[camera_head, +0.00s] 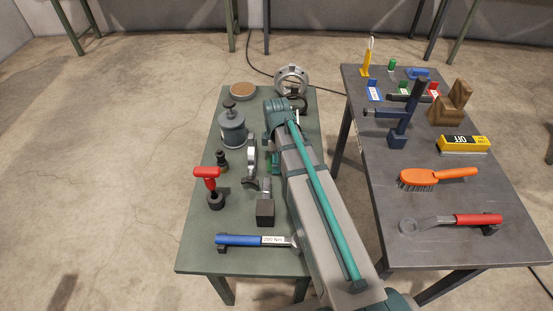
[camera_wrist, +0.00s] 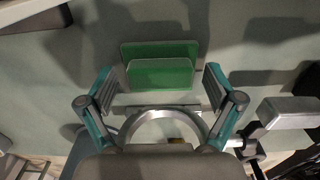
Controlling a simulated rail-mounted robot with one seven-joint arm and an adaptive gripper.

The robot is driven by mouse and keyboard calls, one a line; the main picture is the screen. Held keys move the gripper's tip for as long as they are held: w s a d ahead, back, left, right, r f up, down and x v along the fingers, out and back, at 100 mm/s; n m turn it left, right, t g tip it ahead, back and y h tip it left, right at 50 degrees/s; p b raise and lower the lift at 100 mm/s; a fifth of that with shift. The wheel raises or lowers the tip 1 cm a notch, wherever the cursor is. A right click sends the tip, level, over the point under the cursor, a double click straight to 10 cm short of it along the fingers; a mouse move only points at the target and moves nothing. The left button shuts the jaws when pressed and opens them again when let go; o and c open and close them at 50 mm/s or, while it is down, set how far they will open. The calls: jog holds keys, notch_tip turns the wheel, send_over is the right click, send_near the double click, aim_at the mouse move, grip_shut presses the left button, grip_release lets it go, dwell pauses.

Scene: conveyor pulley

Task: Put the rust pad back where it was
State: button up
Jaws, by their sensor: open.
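A round rust-brown pad (camera_head: 243,90) lies at the far left of the green table (camera_head: 190,255); I take it for the rust pad. My gripper is largely hidden behind my arm in the head view. In the wrist view my gripper (camera_wrist: 158,75) points down and is open, one finger at each side. A green block on a green plate (camera_wrist: 160,70) lies between and beyond the fingertips, and nothing is seen gripped. A grey metal arc (camera_wrist: 165,118) shows below the block; I cannot tell what it belongs to.
A grey metal ring (camera_head: 292,80) stands near the pad. A grey canister (camera_head: 232,130), red-handled tool (camera_head: 207,180) and blue torque wrench (camera_head: 240,240) are along the left side. The dark table (camera_head: 385,230) at right holds an orange brush (camera_head: 435,177) and several other tools.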

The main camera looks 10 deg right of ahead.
jog(key=shift+r, duration=0.15)
notch_tip(320, 180, up, 12)
jog(key=shift+p, duration=0.45)
dwell(0.4)
jog(key=shift+f+b, duration=0.4)
jog(key=shift+f, duration=4.8)
